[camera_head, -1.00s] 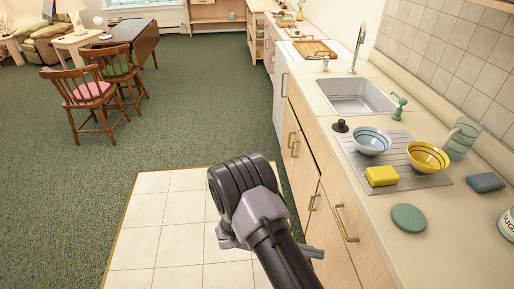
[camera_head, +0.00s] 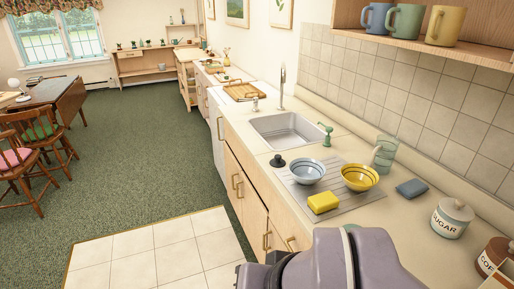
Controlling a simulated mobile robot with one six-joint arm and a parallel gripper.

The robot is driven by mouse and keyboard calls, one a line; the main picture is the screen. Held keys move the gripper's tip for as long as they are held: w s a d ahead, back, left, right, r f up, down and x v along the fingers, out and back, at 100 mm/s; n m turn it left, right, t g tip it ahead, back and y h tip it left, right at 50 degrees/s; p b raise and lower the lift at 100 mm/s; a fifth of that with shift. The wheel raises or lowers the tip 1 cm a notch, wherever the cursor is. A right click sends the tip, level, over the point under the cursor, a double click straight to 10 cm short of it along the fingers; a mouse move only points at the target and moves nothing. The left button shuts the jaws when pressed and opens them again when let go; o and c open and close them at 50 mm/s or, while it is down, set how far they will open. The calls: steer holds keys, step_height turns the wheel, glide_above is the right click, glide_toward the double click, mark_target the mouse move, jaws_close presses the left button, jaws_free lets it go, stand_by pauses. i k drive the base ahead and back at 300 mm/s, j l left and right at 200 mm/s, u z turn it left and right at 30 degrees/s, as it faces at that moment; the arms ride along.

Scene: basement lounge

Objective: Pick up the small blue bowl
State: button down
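The small blue bowl (camera_head: 308,170) stands upright on the grey drying mat (camera_head: 352,203) on the counter, right of the sink. A yellow bowl (camera_head: 360,178) stands close to its right, and a yellow sponge (camera_head: 323,203) lies in front of it. The blue bowl looks empty. My arm shows at the bottom of the view, in front of the counter. My gripper's fingers are out of sight, so their state does not show.
The sink (camera_head: 288,130), a black stopper (camera_head: 277,161) and a green soap dispenser (camera_head: 327,137) are near the bowl. Stacked glasses (camera_head: 385,153), a blue-grey sponge (camera_head: 411,188) and a sugar canister (camera_head: 452,218) stand right. Mugs (camera_head: 408,21) sit on a shelf above.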

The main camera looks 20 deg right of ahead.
mark_target(306, 171)
steer(key=i+z, duration=0.25)
steer(key=z, duration=0.2)
steer(key=i+j+z, duration=0.1)
steer(key=i+z, duration=0.15)
steer(key=z, duration=0.2)
steer(key=i+j+z, duration=0.2)
steer(key=z, duration=0.3)
steer(key=i+j+z, duration=0.15)
steer(key=z, duration=0.3)
steer(key=j, duration=0.1)
